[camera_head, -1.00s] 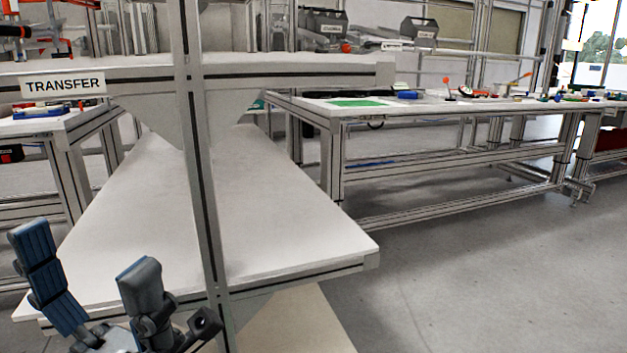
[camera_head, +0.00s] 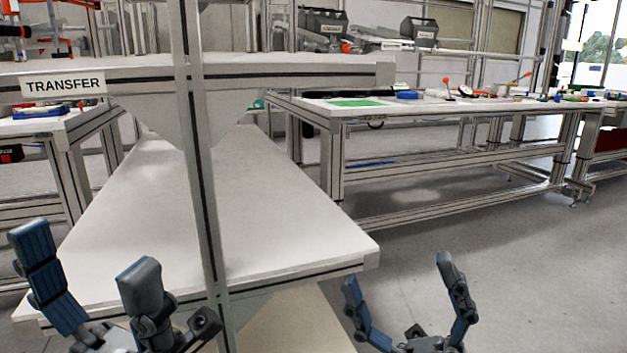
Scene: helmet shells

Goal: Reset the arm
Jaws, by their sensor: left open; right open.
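My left gripper (camera_head: 92,280) is at the lower left, in front of the near shelf, with its blue-padded fingers spread apart and nothing between them. My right gripper (camera_head: 402,290) is at the lower middle right, over the floor beside the shelf's front corner. Its fingers are also spread and empty. No helmet shell can be made out in this view.
The near rack has a white lower shelf (camera_head: 270,210), bare, and an upright post (camera_head: 205,200). A TRANSFER label (camera_head: 64,83) is on its upper shelf. A long workbench (camera_head: 440,107) with a green mat (camera_head: 356,102) stands behind. Floor (camera_head: 520,260) at right is clear.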

